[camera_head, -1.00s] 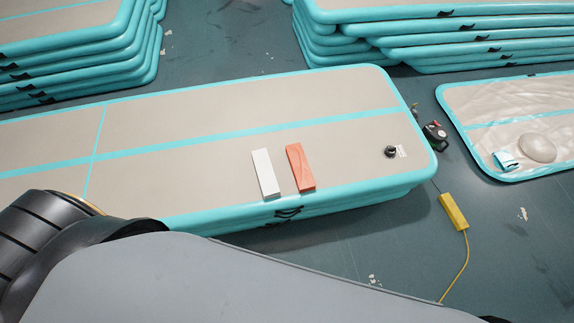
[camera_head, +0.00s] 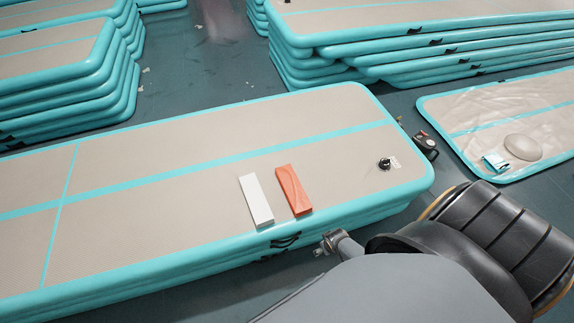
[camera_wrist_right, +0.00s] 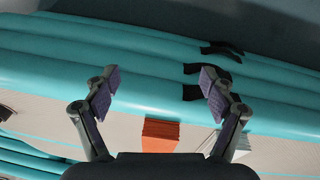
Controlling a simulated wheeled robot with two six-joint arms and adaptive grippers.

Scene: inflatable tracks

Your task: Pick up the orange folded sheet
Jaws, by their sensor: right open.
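The orange folded sheet (camera_head: 294,190) lies flat near the front edge of a beige and turquoise inflatable track (camera_head: 170,180). A white folded block (camera_head: 256,200) lies just left of it. In the right wrist view the orange sheet (camera_wrist_right: 160,135) shows between the fingers, low in the picture, with its striped end facing me. My right gripper (camera_wrist_right: 160,78) is open and empty, with the track's turquoise side behind its fingertips. The sheet appears apart from the fingers. In the head view my right arm comes in at the lower right. My left gripper is out of view.
Black strap handles (camera_head: 285,240) hang on the track's front side. A black valve (camera_head: 384,164) sits near its right end. Stacked tracks (camera_head: 420,45) stand behind, and a flat, wrinkled track (camera_head: 500,115) lies right. Dark floor shows between them.

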